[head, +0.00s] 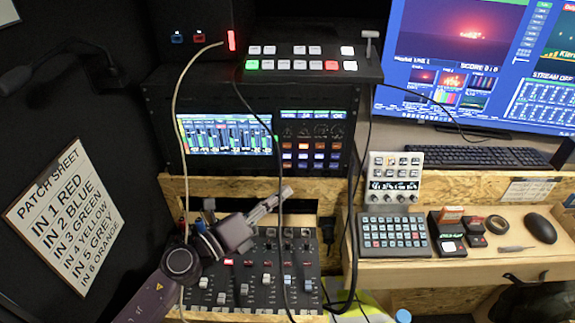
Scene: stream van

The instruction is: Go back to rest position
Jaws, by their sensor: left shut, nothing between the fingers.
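My left gripper (268,205) shows in the head view, its arm coming in from the lower left. It is shut and empty, with its slim fingers pointing up and right. It is in front of the fader mixer (257,283) and hides part of its upper left. I cannot tell whether it touches anything. My right gripper is not in view.
A video switcher (315,64) sits on top of the rack unit with a lit screen (225,134). Loose cables hang down close to my left gripper. A keypad (394,236), a mouse (540,228) and a patch sheet (64,217) are around.

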